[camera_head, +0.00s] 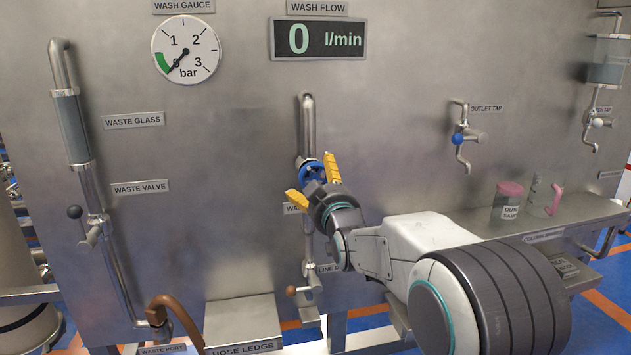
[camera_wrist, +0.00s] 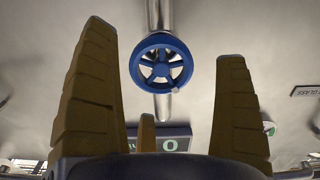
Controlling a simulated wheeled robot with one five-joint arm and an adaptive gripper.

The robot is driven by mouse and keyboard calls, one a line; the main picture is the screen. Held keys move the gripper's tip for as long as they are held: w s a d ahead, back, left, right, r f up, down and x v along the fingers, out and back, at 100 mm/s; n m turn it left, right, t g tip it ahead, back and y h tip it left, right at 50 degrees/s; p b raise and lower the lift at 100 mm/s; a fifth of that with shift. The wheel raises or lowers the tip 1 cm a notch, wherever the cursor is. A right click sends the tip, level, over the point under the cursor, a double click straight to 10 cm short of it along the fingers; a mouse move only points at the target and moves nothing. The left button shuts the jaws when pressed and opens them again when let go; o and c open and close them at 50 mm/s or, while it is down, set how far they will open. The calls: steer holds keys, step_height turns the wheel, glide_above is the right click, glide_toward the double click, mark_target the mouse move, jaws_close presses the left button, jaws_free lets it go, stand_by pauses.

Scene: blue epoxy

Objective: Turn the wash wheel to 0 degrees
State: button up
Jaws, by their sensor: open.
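The wash wheel (camera_head: 312,172) is a blue spoked handwheel on a vertical steel pipe. In the head view it is partly hidden behind my gripper (camera_head: 315,182). In the wrist view the whole wheel (camera_wrist: 161,62) shows ahead, with a small pale knob at the lower right of its rim. My gripper (camera_wrist: 165,110) is open, its yellow fingers spread to either side of the wheel in that view. I see nothing between the fingers, and they look apart from the rim. The wash flow display (camera_head: 318,40) reads 0 l/min. The wash gauge (camera_head: 186,50) needle points near 0 bar.
A lower valve with a brown-ended handle (camera_head: 291,290) sits below the wheel. The waste valve (camera_head: 95,228) is at left, above a brown hose (camera_head: 178,310). The outlet tap (camera_head: 459,138) and a shelf with a pink-lidded jar (camera_head: 508,200) are at right.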

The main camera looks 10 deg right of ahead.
steer(key=shift+w, duration=1.65)
